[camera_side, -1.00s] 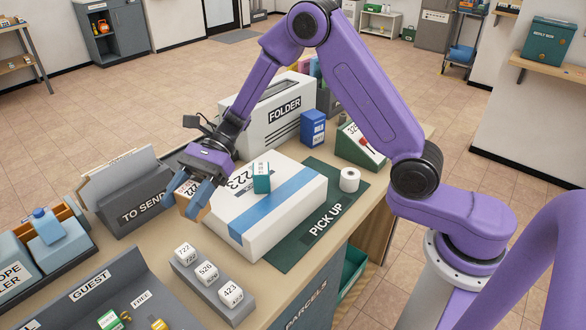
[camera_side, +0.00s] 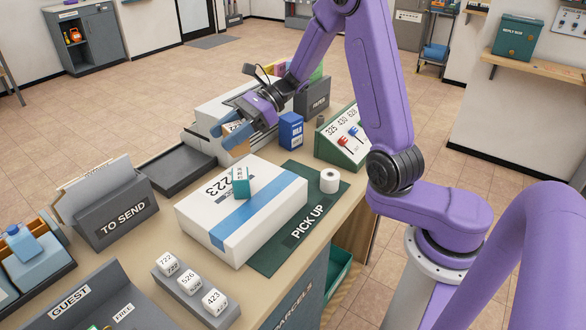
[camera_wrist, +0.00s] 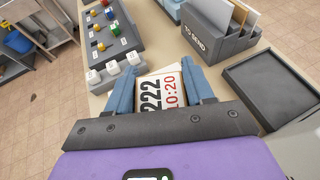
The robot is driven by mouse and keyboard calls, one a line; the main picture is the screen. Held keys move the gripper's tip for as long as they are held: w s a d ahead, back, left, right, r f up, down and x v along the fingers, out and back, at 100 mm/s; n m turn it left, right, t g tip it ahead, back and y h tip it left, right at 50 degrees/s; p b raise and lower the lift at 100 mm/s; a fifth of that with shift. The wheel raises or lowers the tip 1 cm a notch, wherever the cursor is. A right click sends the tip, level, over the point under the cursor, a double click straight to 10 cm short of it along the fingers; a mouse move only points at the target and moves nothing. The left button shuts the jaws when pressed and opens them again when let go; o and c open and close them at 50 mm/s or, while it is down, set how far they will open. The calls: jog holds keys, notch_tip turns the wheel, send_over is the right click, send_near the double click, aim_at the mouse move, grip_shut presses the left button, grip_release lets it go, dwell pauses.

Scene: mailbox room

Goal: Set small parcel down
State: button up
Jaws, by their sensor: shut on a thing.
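The small parcel (camera_side: 236,148) is a tan box with a white label. In the wrist view its label (camera_wrist: 163,93) reads 222 and 10:20. My gripper (camera_side: 232,138) is shut on it, with a blue finger on each side. It is at the back of the counter, in front of the white folder machine (camera_side: 212,112), which it partly hides. Whether the parcel's underside touches anything cannot be told.
A large white parcel (camera_side: 208,213) with a teal box (camera_side: 240,183) on it lies nearer, partly on the green PICK UP mat (camera_side: 278,260). A dark tray (camera_side: 172,168) and TO SEND holder (camera_side: 125,228) are at left. A blue box (camera_side: 291,130) is at right.

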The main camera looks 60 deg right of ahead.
jog(key=s+d+m+t+h, duration=0.4)
jog(key=s+d+m, duration=0.15)
jog(key=d, duration=0.35)
jog(key=s+d+m+t+h, duration=0.35)
jog(key=s+d, duration=0.25)
jog(key=d, duration=0.4)
jog(key=shift+m+t, duration=0.3)
jog(key=shift+t, duration=0.05)
jog(key=w+d+f, duration=0.1)
jog(key=w+f, duration=0.3)
jog(key=w+d+f, duration=0.1)
jog(key=w+f, duration=0.3)
jog(key=f, duration=0.1)
jog(key=w+d+f, duration=0.1)
jog(key=w+f, duration=0.2)
jog(key=f, duration=0.2)
jog(key=shift+w+d, duration=0.4)
jog(key=shift+w+d+f, duration=0.1)
jog(key=shift+w+f, duration=0.2)
jog(key=shift+f, duration=0.1)
jog(key=shift+w+f, duration=0.15)
jog(key=shift+f, duration=1.55)
jog(key=shift+f, duration=0.1)
